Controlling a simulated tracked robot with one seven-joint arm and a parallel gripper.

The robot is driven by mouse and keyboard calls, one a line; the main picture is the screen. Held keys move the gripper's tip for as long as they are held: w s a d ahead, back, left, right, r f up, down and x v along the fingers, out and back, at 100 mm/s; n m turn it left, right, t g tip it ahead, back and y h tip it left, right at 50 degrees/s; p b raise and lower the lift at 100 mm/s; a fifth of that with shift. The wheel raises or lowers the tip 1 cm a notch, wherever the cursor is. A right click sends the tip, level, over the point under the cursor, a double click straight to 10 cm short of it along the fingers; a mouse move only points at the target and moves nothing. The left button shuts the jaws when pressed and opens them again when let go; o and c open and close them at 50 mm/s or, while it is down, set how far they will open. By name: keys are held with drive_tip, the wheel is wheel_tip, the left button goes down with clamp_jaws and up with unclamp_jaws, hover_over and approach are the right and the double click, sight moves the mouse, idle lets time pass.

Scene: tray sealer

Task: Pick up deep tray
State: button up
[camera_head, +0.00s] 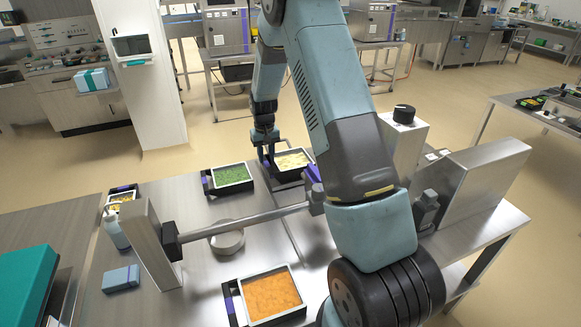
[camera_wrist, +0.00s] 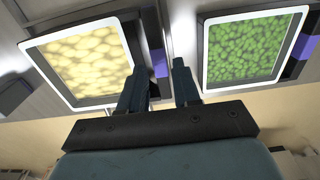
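I cannot tell which is the deep one. My gripper (camera_head: 264,150) is at the cream tray's left side; its fingers are apart in the wrist view (camera_wrist: 160,76). Contact is unclear.
A steel bar (camera_head: 248,221) crosses above the table from a post (camera_head: 150,240) on the left. A round grey disc (camera_head: 228,241) lies beneath it. A steel machine housing (camera_head: 480,185) stands at the right. A bottle (camera_head: 115,230) and blue box (camera_head: 121,278) are at the left.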

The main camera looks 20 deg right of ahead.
sight(267, 163)
drive_tip(key=f, duration=0.3)
drive_tip(key=shift+w+d+f, duration=0.1)
drive_tip(key=shift+w+f, duration=0.1)
drive_tip(key=shift+f, duration=0.2)
clamp_jaws()
idle(1.1)
